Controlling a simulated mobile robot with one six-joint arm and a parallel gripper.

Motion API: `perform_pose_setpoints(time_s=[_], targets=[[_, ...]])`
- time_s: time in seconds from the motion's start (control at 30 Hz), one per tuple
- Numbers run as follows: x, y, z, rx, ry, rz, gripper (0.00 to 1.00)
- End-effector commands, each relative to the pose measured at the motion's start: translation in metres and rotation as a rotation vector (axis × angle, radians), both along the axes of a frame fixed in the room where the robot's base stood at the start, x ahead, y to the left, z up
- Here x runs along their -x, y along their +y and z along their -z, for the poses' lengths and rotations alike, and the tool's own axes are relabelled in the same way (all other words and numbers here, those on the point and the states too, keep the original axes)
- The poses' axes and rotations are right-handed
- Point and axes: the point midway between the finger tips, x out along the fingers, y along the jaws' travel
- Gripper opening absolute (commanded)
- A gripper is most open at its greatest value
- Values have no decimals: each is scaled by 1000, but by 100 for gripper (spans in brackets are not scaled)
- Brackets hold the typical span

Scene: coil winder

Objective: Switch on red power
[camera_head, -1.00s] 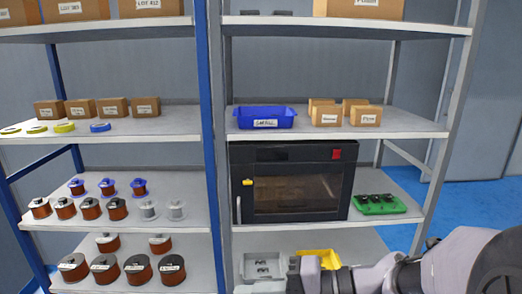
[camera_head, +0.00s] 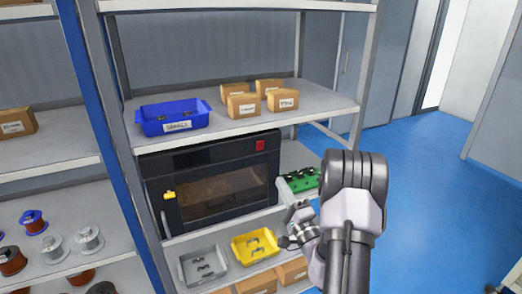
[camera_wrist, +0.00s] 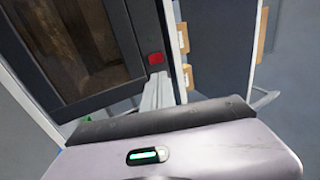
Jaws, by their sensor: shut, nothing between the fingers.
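The red power switch (camera_head: 260,146) is a small red square at the upper right of the front of a black oven-like cabinet (camera_head: 222,152). It also shows in the wrist view (camera_wrist: 155,58), just past the tips of my fingers. My gripper (camera_head: 281,183) is shut and empty, near the cabinet's right front edge and below the switch in the head view. In the wrist view the closed fingers (camera_wrist: 158,82) point towards the switch. I cannot tell whether they touch it; a gap seems to remain. Nothing hides the switch.
The cabinet stands on a shelf with a green tray (camera_head: 304,180) to its right, partly behind my arm. A blue bin (camera_head: 174,116) and cardboard boxes (camera_head: 243,103) sit above. Grey (camera_head: 187,270) and yellow (camera_head: 236,247) bins are below. Blue floor is open at right.

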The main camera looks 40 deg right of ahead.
Motion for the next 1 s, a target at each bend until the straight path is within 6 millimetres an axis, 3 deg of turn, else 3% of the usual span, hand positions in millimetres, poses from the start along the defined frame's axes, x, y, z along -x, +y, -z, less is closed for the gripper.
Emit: perform_pose_setpoints(time_s=[0.17,0.6,0.8,1.0], targets=[[-22,-4,-13,2,-1,-5,0],[-105,-23,-47,2,-1,-5,0],[-123,-28,-53,0,0,-3,0],[-125,-29,-54,-1,1,-4,0]])
